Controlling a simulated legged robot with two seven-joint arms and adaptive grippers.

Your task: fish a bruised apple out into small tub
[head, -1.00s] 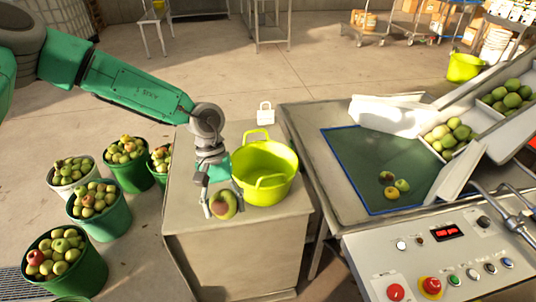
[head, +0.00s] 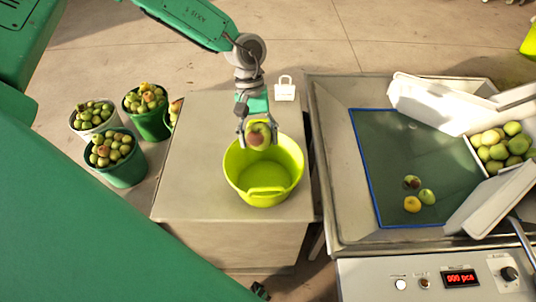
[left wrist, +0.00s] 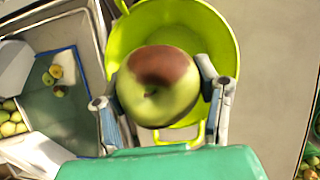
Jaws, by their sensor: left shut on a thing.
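My left gripper (head: 259,138) is shut on a green apple with a brown-red bruise (head: 258,137). It holds the apple above the far part of the lime-green tub (head: 262,197). In the left wrist view the apple (left wrist: 158,86) sits between the two fingers, with the tub (left wrist: 222,38) behind and below it. The tub's visible inside looks empty. Several apples (head: 412,204) lie on the dark green mat (head: 378,150) of the sorting table, one of them dark and bruised. My right gripper is not in view.
The tub stands on a grey cabinet (head: 190,180). Green and white buckets full of apples (head: 117,160) stand on the floor at left. A white padlock-shaped object (head: 285,92) is at the cabinet's back edge. The control panel (head: 430,280) is at front right.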

